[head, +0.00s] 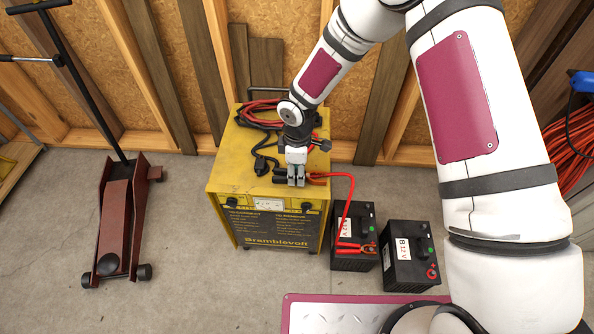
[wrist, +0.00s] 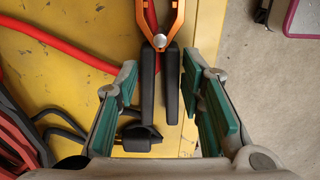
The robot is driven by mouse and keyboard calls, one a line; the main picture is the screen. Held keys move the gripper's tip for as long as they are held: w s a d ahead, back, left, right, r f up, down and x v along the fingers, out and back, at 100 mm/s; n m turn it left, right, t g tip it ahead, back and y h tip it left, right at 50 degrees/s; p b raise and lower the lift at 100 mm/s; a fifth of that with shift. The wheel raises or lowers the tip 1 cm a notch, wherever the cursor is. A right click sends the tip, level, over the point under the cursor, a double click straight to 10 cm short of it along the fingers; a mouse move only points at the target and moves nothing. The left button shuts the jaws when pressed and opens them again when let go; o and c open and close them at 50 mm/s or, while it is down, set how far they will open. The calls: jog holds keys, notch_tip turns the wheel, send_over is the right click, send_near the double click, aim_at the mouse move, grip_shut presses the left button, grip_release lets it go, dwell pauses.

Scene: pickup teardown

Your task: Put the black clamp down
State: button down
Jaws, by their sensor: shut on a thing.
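My gripper (head: 297,182) is low over the front part of the yellow charger's top (head: 228,172). In the wrist view its green-padded fingers (wrist: 162,95) stand on either side of the black handles of a clamp with orange jaws (wrist: 160,40), and it is shut on them. The orange jaws also show to the right of the gripper in the head view (head: 318,179). A black clamp-like piece (head: 261,164) with a black cable lies on the charger left of the gripper. It shows below the handles in the wrist view (wrist: 138,137).
Two black batteries stand on the floor right of the charger, a nearer one (head: 353,220) with a red clamp (head: 369,248) and another (head: 411,252). Red cable (head: 265,112) is coiled at the charger's back. A red floor jack (head: 117,215) stands left. Floor between is clear.

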jog(key=shift+f, duration=0.1)
jog(key=c, duration=1.1)
grip_release()
jog(key=shift+f, duration=0.1)
notch_tip(320, 180, up, 12)
jog(key=shift+r+p, duration=0.25)
jog(key=shift+p, duration=0.85)
